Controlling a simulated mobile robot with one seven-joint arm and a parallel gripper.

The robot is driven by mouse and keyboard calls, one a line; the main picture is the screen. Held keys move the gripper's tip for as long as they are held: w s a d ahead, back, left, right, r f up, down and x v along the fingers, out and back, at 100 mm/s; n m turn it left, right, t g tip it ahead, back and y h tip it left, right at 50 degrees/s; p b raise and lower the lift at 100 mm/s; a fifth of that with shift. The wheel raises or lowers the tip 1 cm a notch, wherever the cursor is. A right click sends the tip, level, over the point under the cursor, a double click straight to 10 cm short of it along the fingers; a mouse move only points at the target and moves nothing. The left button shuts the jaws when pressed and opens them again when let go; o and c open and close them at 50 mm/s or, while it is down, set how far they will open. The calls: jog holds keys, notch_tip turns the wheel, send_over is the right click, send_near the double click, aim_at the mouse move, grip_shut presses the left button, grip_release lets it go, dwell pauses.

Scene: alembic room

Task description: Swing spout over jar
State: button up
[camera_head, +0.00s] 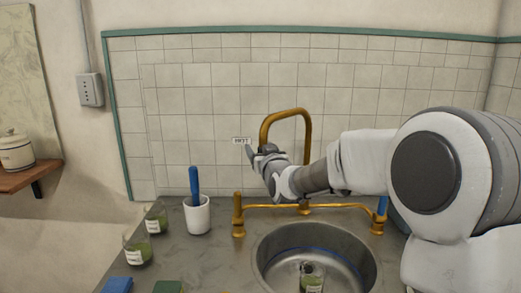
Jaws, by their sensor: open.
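The brass spout (284,112) rises behind the sink and arches over, its tall bend standing above the brass tap bar (275,207). A glass jar (311,279) with a white label and green contents stands in the round steel sink (262,262), at the front of the view. My gripper (254,150) is open, at the left side of the spout's arch. My wrist hides the lower left part of the spout, so I cannot tell whether the fingers touch it.
Two more labelled jars with green contents (157,219) (138,248) stand on the grey counter (190,255) at the left. A white cup (197,215) holds a blue-handled tool (195,182). A blue sponge (117,285) and a green one (167,287) lie at the front. Tiled wall stands behind.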

grip_shut()
dwell(1.3)
